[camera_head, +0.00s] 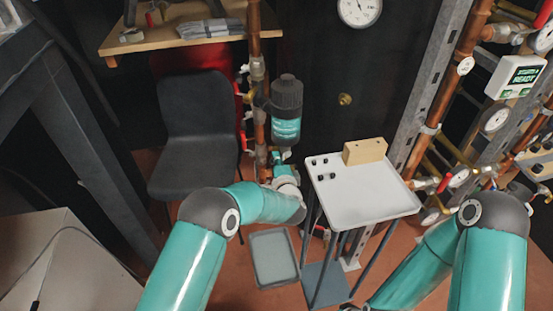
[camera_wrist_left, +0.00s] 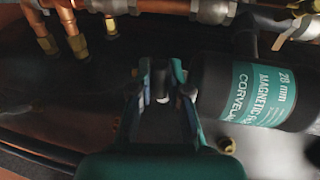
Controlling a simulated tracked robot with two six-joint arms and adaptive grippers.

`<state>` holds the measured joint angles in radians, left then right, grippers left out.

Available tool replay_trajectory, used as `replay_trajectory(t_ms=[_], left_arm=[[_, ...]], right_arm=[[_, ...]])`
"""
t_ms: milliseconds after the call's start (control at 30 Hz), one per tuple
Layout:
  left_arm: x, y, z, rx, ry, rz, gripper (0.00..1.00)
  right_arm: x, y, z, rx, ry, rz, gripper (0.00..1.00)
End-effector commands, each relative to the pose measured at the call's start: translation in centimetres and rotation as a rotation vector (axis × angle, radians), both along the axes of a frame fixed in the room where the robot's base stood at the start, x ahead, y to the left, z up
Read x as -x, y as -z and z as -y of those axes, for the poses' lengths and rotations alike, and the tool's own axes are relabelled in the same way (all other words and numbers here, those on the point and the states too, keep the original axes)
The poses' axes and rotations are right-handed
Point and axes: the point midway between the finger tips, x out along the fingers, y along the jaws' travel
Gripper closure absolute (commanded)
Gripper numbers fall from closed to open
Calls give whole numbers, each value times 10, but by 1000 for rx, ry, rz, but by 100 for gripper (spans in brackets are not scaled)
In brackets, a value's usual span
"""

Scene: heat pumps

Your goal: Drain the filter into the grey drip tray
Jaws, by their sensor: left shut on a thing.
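The magnetic filter (camera_head: 286,112), a dark canister with a teal label, is mounted upright beside the copper pipe in the head view. It also lies across the right of the left wrist view (camera_wrist_left: 265,92). My left gripper (camera_head: 284,160) is just below the filter. In the left wrist view its two fingers (camera_wrist_left: 162,98) are shut on a small black part with a pale tip (camera_wrist_left: 161,84), beside the filter's end. The grey drip tray (camera_head: 274,258) is on the floor below my left gripper and looks empty. My right arm shows, but its gripper is out of frame.
A white-topped stand (camera_head: 360,195) with a wooden block (camera_head: 365,150) and small dark pieces is right of the filter. A black chair (camera_head: 194,125) is at left. Copper pipes (camera_head: 257,60) run close by the filter. A green-lit display (camera_head: 515,76) is at right.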

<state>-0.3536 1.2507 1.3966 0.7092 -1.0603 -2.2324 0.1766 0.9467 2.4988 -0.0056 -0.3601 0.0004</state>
Motion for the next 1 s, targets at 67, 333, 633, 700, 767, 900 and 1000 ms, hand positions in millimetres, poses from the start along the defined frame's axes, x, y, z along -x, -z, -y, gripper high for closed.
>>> replay_trajectory(t_ms=[67,333,633,700,767,900,1000], left_arm=[[1,1,5,-7,13,-3,100],[1,1,5,-6,14,-4,100],[1,1,3,-3,7,-3,58],[0,1,2,-3,6,-2,58],[0,0,2,-3,5,-2,58],[0,0,1,-2,4,-1,58],[0,1,1,6,3,1,58]], right_arm=[[0,0,0,0,0,0,58],[0,0,0,0,0,0,58],[0,0,0,0,0,0,58],[0,0,0,0,0,0,58],[0,0,0,0,0,0,58],[0,-1,0,0,0,0,58],[0,2,0,0,0,0,58]])
